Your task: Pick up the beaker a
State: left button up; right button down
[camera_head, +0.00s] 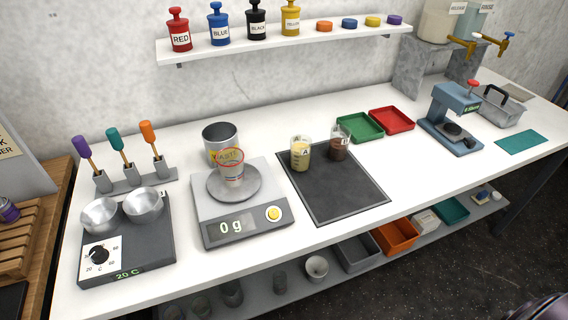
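A clear beaker with pale yellow contents and a label that seems to read A (300,154) stands upright on the dark grey mat (345,203), near its back edge. A second clear beaker with dark brown contents (340,145) stands just right of it, also on the mat; its label is too small to read surely. Neither of my grippers is in view, and nothing holds the beakers. A dark rounded shape at the bottom right corner may be part of my arm.
A scale (243,226) reading 0 g bears a small red-rimmed cup (231,167); a metal waste cup (219,138) stands behind. A hot plate (140,255) with two bowls is at left. Green (360,127) and red (391,120) trays lie behind the mat.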

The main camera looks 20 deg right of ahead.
aim_at(300, 144)
jog(key=l+z, duration=0.7)
